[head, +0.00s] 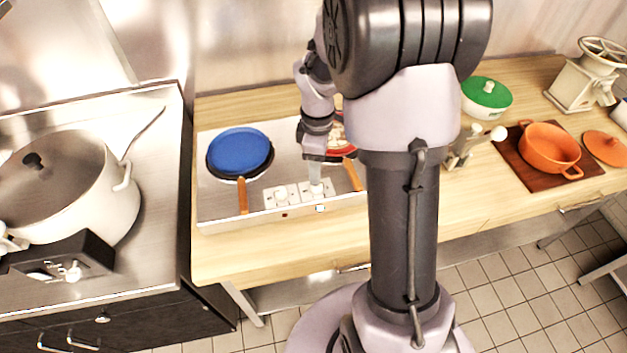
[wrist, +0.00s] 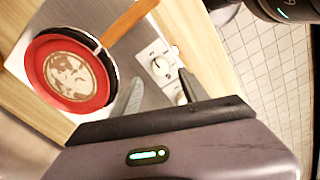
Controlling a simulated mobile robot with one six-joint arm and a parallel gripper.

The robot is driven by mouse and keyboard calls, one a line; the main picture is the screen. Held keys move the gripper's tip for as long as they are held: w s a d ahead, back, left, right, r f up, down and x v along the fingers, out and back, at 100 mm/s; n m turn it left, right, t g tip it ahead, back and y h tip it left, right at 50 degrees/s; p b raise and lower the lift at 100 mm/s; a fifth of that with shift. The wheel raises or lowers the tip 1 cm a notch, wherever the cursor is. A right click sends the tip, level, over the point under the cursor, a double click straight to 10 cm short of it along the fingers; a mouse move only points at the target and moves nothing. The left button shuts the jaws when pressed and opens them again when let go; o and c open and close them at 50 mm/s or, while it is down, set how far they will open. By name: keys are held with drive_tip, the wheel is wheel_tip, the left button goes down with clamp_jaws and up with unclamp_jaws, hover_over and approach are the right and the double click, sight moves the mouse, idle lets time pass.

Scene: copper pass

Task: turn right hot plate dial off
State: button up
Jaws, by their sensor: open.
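The silver hot plate (head: 230,212) sits on the wooden counter. Its right dial (head: 317,190) is white, on a white panel at the front edge, partly covered by my gripper (head: 315,178). The left dial (head: 281,196) stands beside it. In the wrist view the right dial (wrist: 158,62) shows a dark mark on its face. My gripper (wrist: 160,92) is open, its two fingers apart and empty, close to the dials. I cannot tell whether a finger touches one. The gripper's body hides part of the panel.
A blue-topped pan (head: 239,153) and a red-topped pan (wrist: 70,72) sit on the burners, with wooden handles pointing frontward beside the dials. A big pot (head: 70,190) stands on the left stove. An orange pot (head: 548,152) and a green-lidded dish (head: 487,95) stand right.

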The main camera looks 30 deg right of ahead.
wheel_tip(320, 180, down, 6)
drive_tip(key=shift+f+b, duration=0.25)
drive_tip(key=shift+b, duration=0.4)
clamp_jaws()
